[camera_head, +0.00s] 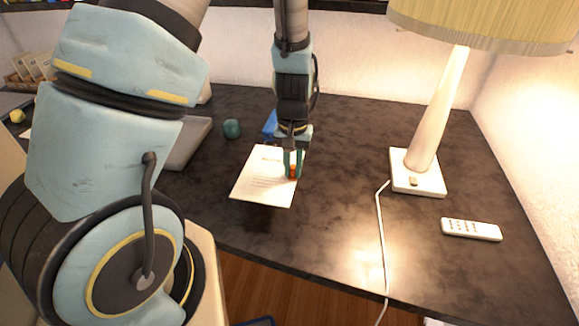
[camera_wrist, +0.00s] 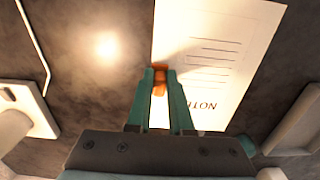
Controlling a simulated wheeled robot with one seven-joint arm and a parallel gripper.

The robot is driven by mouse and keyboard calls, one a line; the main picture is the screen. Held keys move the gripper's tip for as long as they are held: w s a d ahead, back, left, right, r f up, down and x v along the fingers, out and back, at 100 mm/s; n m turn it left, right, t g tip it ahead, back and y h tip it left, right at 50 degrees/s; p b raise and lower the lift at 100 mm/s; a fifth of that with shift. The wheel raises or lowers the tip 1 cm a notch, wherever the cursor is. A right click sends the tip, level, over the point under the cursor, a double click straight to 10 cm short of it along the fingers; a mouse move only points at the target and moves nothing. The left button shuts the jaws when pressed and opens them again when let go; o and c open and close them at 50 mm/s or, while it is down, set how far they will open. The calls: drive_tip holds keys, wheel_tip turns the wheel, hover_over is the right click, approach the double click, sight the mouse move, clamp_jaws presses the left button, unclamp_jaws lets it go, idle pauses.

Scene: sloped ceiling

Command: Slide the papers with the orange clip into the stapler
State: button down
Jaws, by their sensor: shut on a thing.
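The papers (camera_head: 265,180) are white sheets with printed lines, above the dark desk in the head view; they also show in the wrist view (camera_wrist: 213,60). The orange clip (camera_head: 293,171) is on their right edge; in the wrist view the clip (camera_wrist: 159,80) is between my fingertips. My gripper (camera_head: 293,165), with teal fingers, points down and is shut on the orange clip. A dark shadow lies under the papers' near edge. A blue thing (camera_head: 269,125), which looks like the stapler, stands just behind the papers, partly hidden by my gripper.
A lamp base (camera_head: 418,184) and a white remote (camera_head: 471,229) are at the right, with a cable (camera_head: 381,235) running to the front edge. A small teal object (camera_head: 232,128) and a grey laptop-like thing (camera_head: 190,145) are at the left. The desk's right-centre is clear.

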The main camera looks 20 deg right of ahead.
drive_tip(key=shift+f+b, duration=2.1)
drive_tip(key=shift+f, duration=0.75)
drive_tip(key=shift+w+d+r, duration=0.15)
drive_tip(key=shift+w+d, duration=0.35)
drive_tip(key=shift+w, duration=0.3)
drive_tip(key=shift+w+d+p, duration=0.15)
drive_tip(key=shift+w+d, duration=0.6)
drive_tip(key=shift+w, duration=0.55)
drive_tip(key=shift+w+d+p, duration=0.2)
drive_tip(key=shift+w+d, duration=0.5)
drive_tip(key=shift+w, duration=0.65)
drive_tip(key=shift+w+d+p, duration=0.15)
drive_tip(key=shift+w+d, duration=0.6)
drive_tip(key=shift+w, duration=0.55)
drive_tip(key=c, duration=0.7)
unclamp_jaws()
drive_tip(key=shift+c, duration=0.2)
